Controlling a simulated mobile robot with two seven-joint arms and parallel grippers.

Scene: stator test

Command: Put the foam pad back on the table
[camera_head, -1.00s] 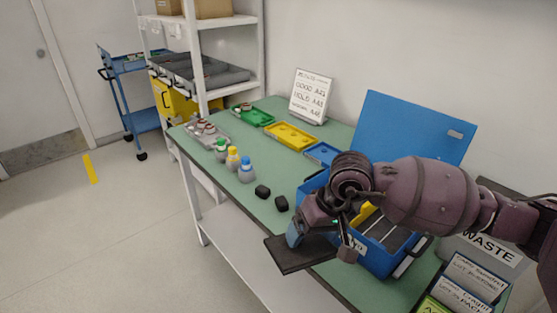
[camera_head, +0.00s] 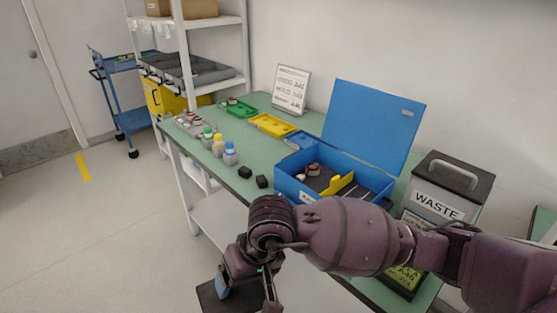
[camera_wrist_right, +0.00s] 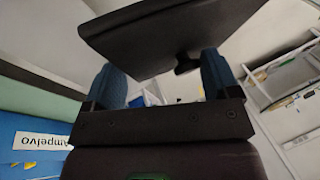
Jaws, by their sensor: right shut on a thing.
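The foam pad (camera_head: 210,298) is a flat, dark slab. In the head view it shows at the bottom, out past the table's front edge and partly hidden by my right gripper (camera_head: 246,288). The right gripper is shut on the pad and holds it clear of the table (camera_head: 200,158). In the right wrist view the pad (camera_wrist_right: 150,32) spans the top, just past the blue fingertips (camera_wrist_right: 165,78); a small dark knob shows on its lower edge. My left gripper is not in view.
The open blue case (camera_head: 290,186) with a yellow divider stands near my right arm, with the WASTE bin (camera_head: 440,200) to its right. Two small black blocks (camera_head: 254,177), several bottles (camera_head: 218,147) and coloured trays (camera_head: 272,125) occupy the table. Green surface shows bare between them.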

